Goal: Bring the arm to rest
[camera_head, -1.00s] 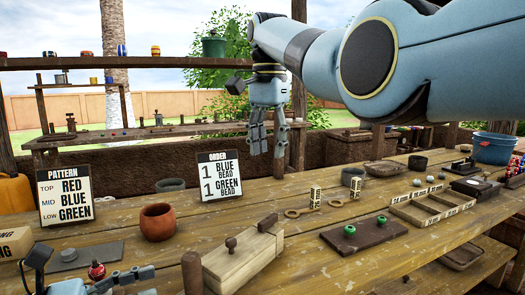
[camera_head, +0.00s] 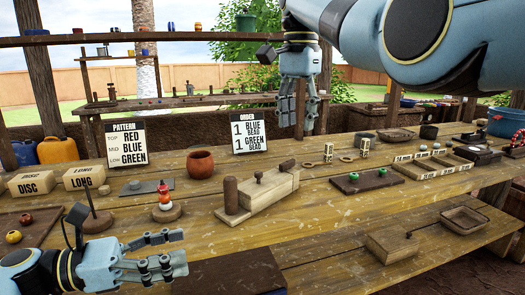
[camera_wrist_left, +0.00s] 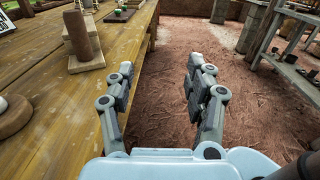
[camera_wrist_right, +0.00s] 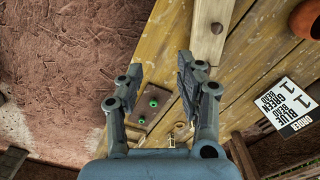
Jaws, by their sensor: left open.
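My left gripper (camera_head: 165,254) is at the front left of the head view, its fingers apart and nothing between them. The left wrist view shows the same open gripper (camera_wrist_left: 160,88) over the reddish ground beside the bench edge. My right gripper (camera_head: 297,112) hangs fingers down from the raised arm, above the back of the bench near the order sign (camera_head: 250,135). In the right wrist view the right gripper's fingers (camera_wrist_right: 160,68) are spread, with no object between them.
The wooden bench (camera_head: 300,205) holds a clay pot (camera_head: 200,164), a wooden block with a post (camera_head: 258,195), a board with green beads (camera_head: 368,180) and a ring stack (camera_head: 165,203) near my left gripper. A pattern sign (camera_head: 127,145) stands behind. Open ground lies beyond the bench edge.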

